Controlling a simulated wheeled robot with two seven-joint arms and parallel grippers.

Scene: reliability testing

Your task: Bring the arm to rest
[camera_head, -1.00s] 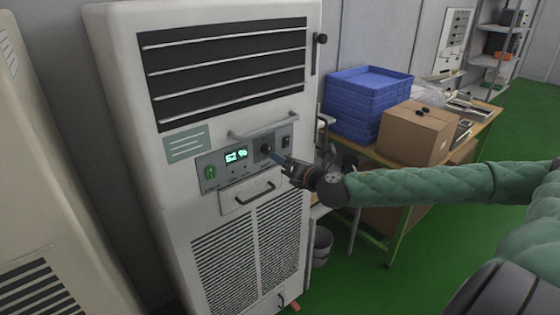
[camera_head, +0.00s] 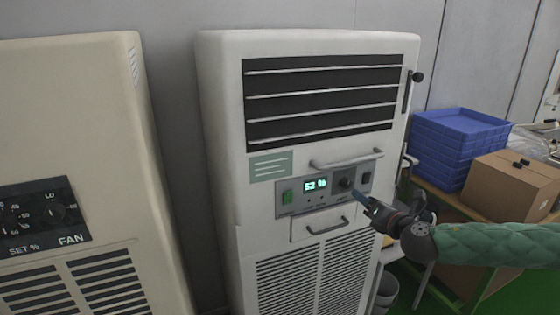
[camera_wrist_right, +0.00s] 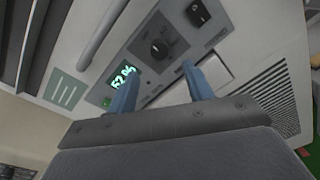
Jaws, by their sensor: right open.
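My right gripper (camera_head: 362,200) is in front of the control panel (camera_head: 322,193) of a white cabinet unit (camera_head: 222,150). In the right wrist view its two blue fingers (camera_wrist_right: 158,92) are apart with nothing between them. A dark round knob (camera_wrist_right: 160,49) on the panel lies beyond the fingertips, and a gap seems to show between them. The knob also shows in the head view (camera_head: 346,183), just left of and above the gripper. My left gripper is not in view.
A beige unit (camera_head: 75,110) with dials marked FAN and SET % stands at the left. Blue stacked crates (camera_head: 452,150) and a cardboard box (camera_head: 510,185) sit on a table at the right. A handle bar (camera_head: 347,160) juts out above the panel.

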